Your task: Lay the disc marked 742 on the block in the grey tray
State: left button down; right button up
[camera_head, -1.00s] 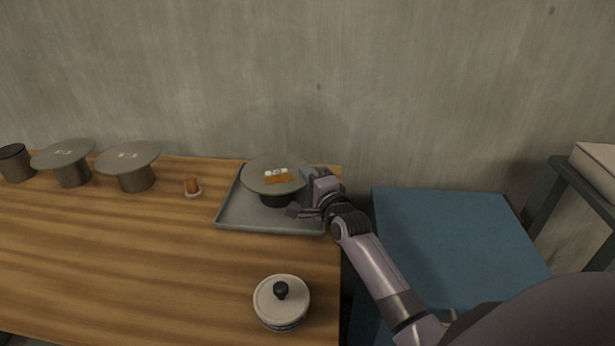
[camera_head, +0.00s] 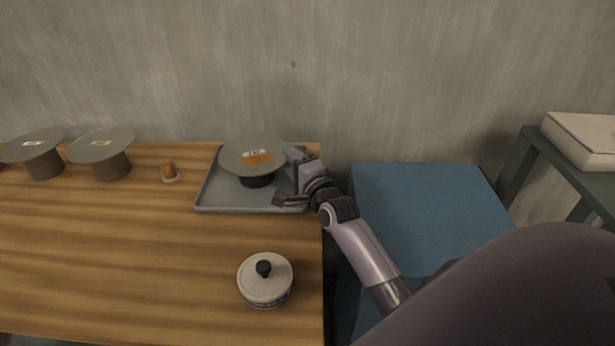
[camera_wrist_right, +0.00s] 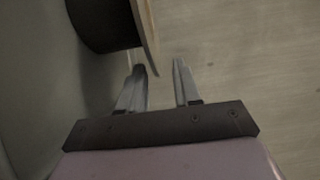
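A grey-green disc (camera_head: 236,163) with a white label and an orange patch lies level on a dark round block (camera_head: 258,181) in the grey tray (camera_head: 215,203). The number on the label is too small to read surely. My right gripper (camera_head: 287,178) is at the disc's right edge, over the tray. In the right wrist view its two fingers (camera_wrist_right: 158,78) are apart. The disc's rim (camera_wrist_right: 147,35) shows edge-on near the left fingertip, with the dark block (camera_wrist_right: 98,22) behind it; I cannot tell whether finger and rim touch. My left gripper is not in view.
Two similar discs (camera_head: 102,143) (camera_head: 33,145) stand on round blocks at the left. A small orange piece (camera_head: 168,169) is left of the tray. A lidded white pot (camera_head: 265,282) stands in front. A blue box (camera_head: 415,215) is right of the table; the wall is close behind.

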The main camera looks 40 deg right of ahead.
jog(key=s, duration=0.6)
jog(key=s+a, duration=0.1)
jog(key=s, duration=0.2)
dwell(0.4)
